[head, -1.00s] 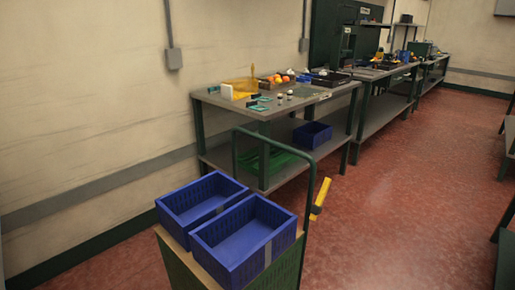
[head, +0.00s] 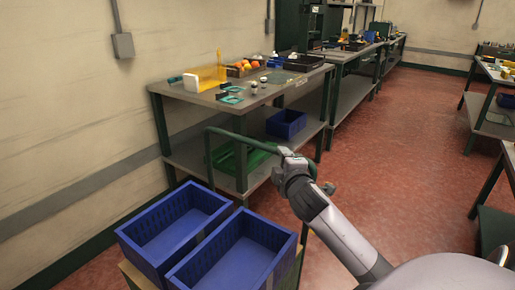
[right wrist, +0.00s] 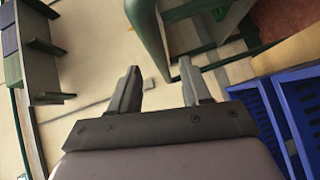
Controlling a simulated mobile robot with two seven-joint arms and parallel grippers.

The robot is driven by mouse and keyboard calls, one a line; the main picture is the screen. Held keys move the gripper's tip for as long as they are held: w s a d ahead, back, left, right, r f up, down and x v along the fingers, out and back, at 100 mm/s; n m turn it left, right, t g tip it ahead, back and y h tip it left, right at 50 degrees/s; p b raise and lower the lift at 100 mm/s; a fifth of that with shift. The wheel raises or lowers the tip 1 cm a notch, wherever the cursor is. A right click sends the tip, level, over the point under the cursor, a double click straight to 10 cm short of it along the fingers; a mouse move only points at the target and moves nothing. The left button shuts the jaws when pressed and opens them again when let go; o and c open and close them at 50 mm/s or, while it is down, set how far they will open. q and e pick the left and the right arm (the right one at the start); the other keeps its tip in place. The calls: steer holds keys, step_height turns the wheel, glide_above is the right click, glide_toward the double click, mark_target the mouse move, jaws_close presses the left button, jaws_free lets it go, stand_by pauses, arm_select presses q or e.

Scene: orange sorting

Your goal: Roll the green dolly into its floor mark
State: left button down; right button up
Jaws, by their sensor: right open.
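The green dolly's handle (head: 245,138) rises behind two blue crates, a left one (head: 140,259) and a right one (head: 284,262), which sit side by side on the dolly at the lower left of the head view. My right gripper (head: 287,154) is at the right end of the handle's top bar. In the right wrist view its fingers (right wrist: 158,70) are apart, with the green handle (right wrist: 149,38) just past the tips; I cannot tell whether they touch it. The floor mark cannot be made out. My left gripper is not in view.
A workbench (head: 201,98) with oranges and small items stands beyond the dolly along the wall, with a blue bin (head: 286,124) on its lower shelf. More benches line the right side (head: 493,83). Red floor (head: 405,145) lies open between them.

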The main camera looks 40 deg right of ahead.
mark_target(277, 153)
steer(key=shift+w+d, duration=0.25)
steer(key=shift+w, duration=0.2)
steer(key=shift+x, duration=3)
jaws_close()
